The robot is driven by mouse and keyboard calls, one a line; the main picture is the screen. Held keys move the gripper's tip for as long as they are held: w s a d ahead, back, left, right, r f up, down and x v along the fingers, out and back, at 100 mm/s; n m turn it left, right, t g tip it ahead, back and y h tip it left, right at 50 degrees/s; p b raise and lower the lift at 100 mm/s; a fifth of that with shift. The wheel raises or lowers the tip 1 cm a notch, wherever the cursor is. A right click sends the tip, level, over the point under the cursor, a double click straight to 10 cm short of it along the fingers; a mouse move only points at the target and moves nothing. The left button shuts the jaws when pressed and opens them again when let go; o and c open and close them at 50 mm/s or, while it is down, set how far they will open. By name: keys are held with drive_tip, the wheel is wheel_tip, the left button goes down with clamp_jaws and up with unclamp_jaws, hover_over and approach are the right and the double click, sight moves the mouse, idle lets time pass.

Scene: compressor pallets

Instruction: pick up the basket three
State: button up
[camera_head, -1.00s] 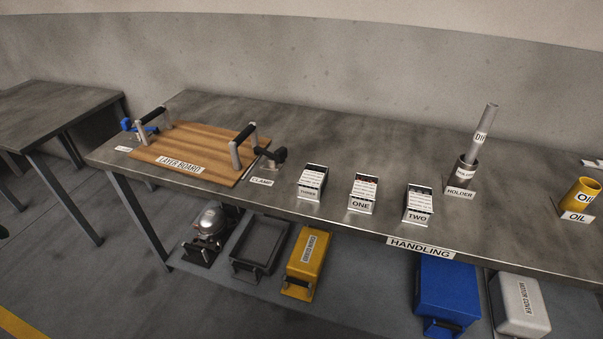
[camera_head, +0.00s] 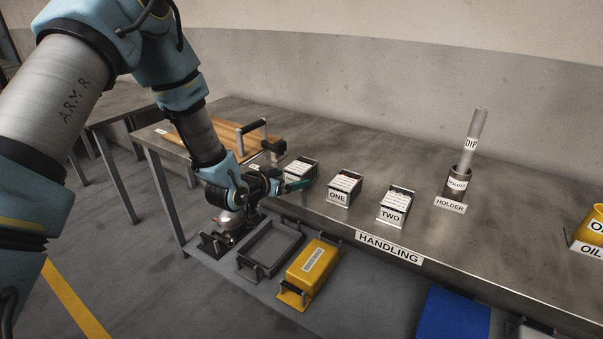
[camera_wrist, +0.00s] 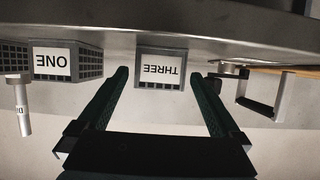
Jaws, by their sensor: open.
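The basket three (camera_head: 301,170) stands on the table behind my gripper in the head view, its front label partly hidden by the gripper. In the wrist view, which is upside down, the basket three (camera_wrist: 161,68) shows its THREE label between and beyond the two fingers. My gripper (camera_head: 297,185) is at the front edge of the table, close in front of the basket. In the wrist view my gripper (camera_wrist: 160,88) is open and empty, its dark green fingers spread wider than the basket.
Basket one (camera_head: 344,187) and basket two (camera_head: 395,206) stand to the right. A holder (camera_head: 458,184) with a dip tube (camera_head: 476,135) is farther right. The layer board (camera_head: 223,135) with handles lies left. Bins, including a yellow one (camera_head: 314,268), sit on the lower shelf.

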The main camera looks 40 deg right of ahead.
sight(303, 168)
drive_tip(key=shift+x, duration=0.8)
drive_tip(key=x, duration=0.1)
drive_tip(key=p+x, duration=0.2)
drive_tip(key=x, duration=0.1)
drive_tip(key=shift+d+r, duration=0.15)
drive_tip(key=shift+r, duration=0.2)
drive_tip(key=shift+w+d+f+p, duration=0.15)
drive_tip(key=shift+d+f+p, duration=0.2)
drive_tip(key=shift+d, duration=0.2)
drive_tip(key=shift+c, duration=0.2)
drive_tip(key=shift+r, duration=0.1)
clamp_jaws()
